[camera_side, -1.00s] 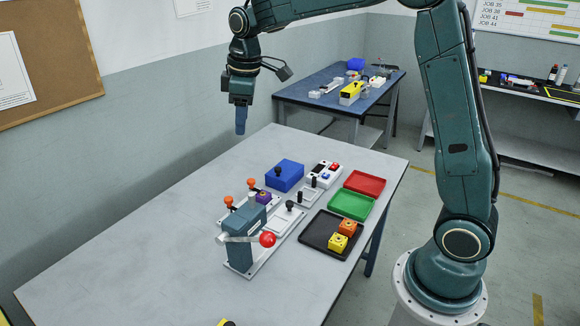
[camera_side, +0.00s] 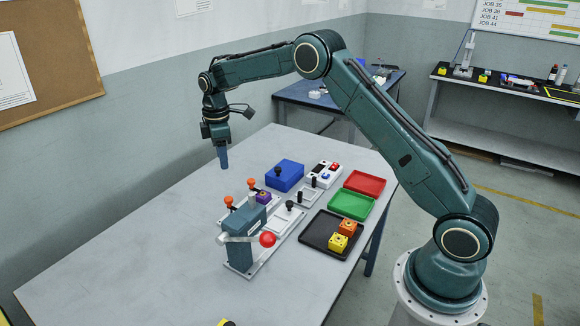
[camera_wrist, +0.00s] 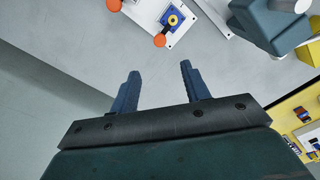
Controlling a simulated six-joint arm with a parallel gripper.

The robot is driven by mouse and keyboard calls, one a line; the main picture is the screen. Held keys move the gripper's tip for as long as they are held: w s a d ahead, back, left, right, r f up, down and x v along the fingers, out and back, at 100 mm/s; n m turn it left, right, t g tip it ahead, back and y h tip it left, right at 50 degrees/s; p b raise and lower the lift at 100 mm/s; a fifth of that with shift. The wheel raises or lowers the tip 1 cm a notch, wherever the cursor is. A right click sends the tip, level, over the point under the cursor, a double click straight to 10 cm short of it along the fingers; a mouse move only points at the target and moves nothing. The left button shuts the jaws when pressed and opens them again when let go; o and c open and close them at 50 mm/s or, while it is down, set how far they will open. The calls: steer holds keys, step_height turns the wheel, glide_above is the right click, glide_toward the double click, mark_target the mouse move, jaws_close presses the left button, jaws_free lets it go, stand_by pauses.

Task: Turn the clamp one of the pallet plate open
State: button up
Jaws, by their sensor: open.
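I cannot tell which one is clamp one. In the wrist view the orange knobs (camera_wrist: 160,40) and (camera_wrist: 114,5) show at the top, beyond my fingertips. My gripper (camera_side: 224,164) points down above the table, on the wall side of the clamps and apart from them. In the wrist view its two fingers (camera_wrist: 159,75) are spread with nothing between them.
A teal press (camera_side: 240,245) with a red ball handle (camera_side: 268,240) stands close in front of the plate. A blue box (camera_side: 285,175) is behind the clamps. Red (camera_side: 364,183), green (camera_side: 351,204) and black trays (camera_side: 318,243) lie to the right. The table's left side is clear.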

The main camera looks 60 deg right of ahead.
mark_target(228, 198)
steer(key=shift+f, duration=0.1)
step_height(228, 198, down, 14)
steer(key=shift+r, duration=0.2)
stand_by(0.6)
steer(key=c, duration=1)
